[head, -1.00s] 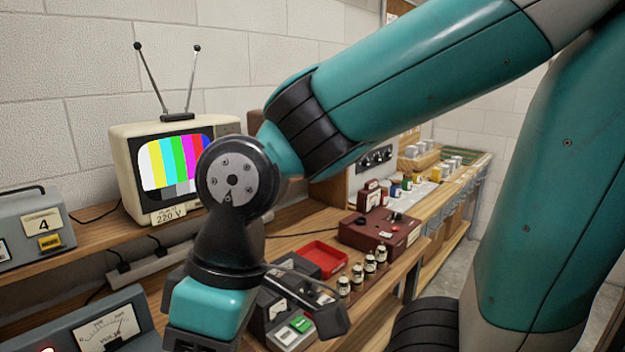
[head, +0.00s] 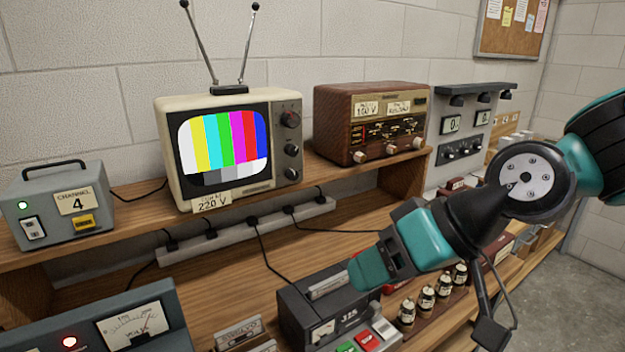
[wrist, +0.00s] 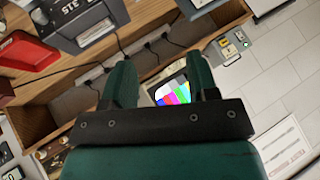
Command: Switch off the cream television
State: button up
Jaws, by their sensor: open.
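The cream television (head: 165,160) stands on the raised wooden shelf in the head view, antennas up. Its screen (head: 224,143) is lit with colour bars. Dark knobs (head: 291,120) run down its right front, and a 220 V label (head: 212,201) is at its lower edge. My gripper (head: 368,268) is open and empty, to the right of and below the television, apart from it. In the wrist view, the open fingers (wrist: 163,75) point toward the shelf, with the lit screen (wrist: 172,93) partly visible between them and the television's body mostly hidden.
A white power strip (head: 262,231) with several plugs and cables runs below the shelf. A brown radio (head: 370,122) stands right of the television, a grey channel box (head: 62,205) left. A dark device (head: 335,308) with red and green buttons sits below my gripper.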

jog(key=w+a+f+m+t+y, duration=0.1)
jog(key=w+a+m+t+y, duration=0.2)
jog(key=w, duration=0.7)
jog(key=m+t+b, duration=0.1)
jog(key=m+t, duration=0.5)
jog(key=t, duration=0.2)
send_near(295, 176)
jog(key=shift+n, duration=0.3)
jog(key=p+x, duration=0.7)
jog(key=p, duration=0.2)
jog(key=shift+w+a+r, duration=0.1)
jog(key=shift+a, duration=0.1)
jog(key=shift+p+x, duration=0.4)
jog(key=shift+x, duration=0.4)
jog(key=c, duration=0.9)
